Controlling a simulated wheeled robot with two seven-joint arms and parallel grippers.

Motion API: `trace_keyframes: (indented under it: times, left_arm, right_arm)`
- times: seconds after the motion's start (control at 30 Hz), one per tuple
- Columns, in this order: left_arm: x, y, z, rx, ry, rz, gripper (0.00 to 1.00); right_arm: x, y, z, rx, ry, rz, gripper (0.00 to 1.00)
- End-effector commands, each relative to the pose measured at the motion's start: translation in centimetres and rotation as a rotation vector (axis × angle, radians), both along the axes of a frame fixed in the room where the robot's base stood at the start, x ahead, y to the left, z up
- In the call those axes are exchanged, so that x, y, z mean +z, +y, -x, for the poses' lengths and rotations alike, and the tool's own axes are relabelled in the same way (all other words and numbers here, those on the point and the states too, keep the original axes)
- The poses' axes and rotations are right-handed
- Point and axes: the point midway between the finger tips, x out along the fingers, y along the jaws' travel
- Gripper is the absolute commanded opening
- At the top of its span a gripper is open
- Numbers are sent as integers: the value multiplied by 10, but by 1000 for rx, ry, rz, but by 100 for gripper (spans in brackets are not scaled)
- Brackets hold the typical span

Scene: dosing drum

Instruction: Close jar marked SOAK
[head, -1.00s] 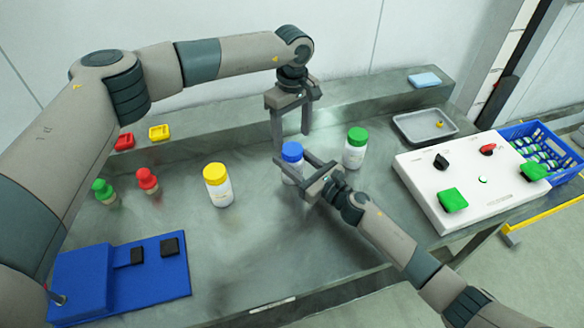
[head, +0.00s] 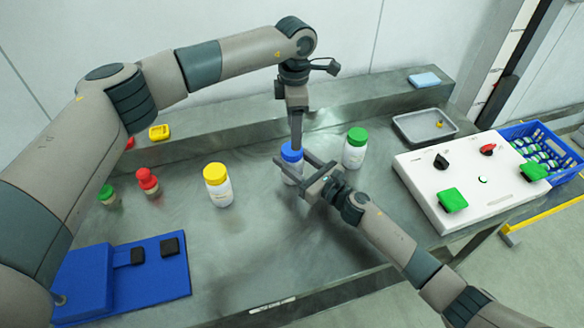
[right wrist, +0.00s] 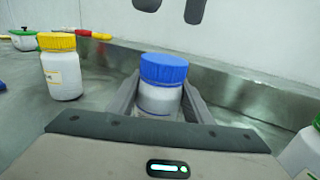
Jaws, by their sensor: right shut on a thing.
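A white jar with a blue lid (head: 291,152) stands on the steel bench; it also shows in the right wrist view (right wrist: 162,72). My right gripper (head: 291,174) is shut on the jar's white body, one finger on each side below the lid. The lid sits on the jar; I cannot tell how tight it is. My left gripper (head: 297,140) points down just above the lid, seen edge-on. In the right wrist view its two fingertips (right wrist: 171,8) show apart with nothing between them. I cannot read any SOAK marking; the blue-lidded jar's label is hidden.
A yellow-lidded jar (head: 218,186) stands left and a green-lidded jar (head: 355,148) right. A white control box (head: 480,185), grey tray (head: 425,124) and blue crate (head: 545,150) are at right.

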Motion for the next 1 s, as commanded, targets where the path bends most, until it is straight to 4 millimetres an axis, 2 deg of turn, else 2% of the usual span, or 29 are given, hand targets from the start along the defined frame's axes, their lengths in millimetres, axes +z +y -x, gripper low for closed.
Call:
trace_keyframes:
  times: [0.4, 0.6, 0.8, 1.0]
  left_arm:
    - [10, 2, 0, 640, 1, 1, 60]
    - [15, 4, -1, 870, 2, 0, 60]
    - [16, 5, -1, 976, 1, -1, 60]
    - [17, 5, -1, 989, 1, -1, 60]
  right_arm:
    - [0, 0, 0, 0, 0, 0, 0]
    - [0, 0, 0, 0, 0, 0, 0]
    - [0, 0, 0, 0, 0, 0, 0]
    - [0, 0, 0, 0, 0, 0, 0]
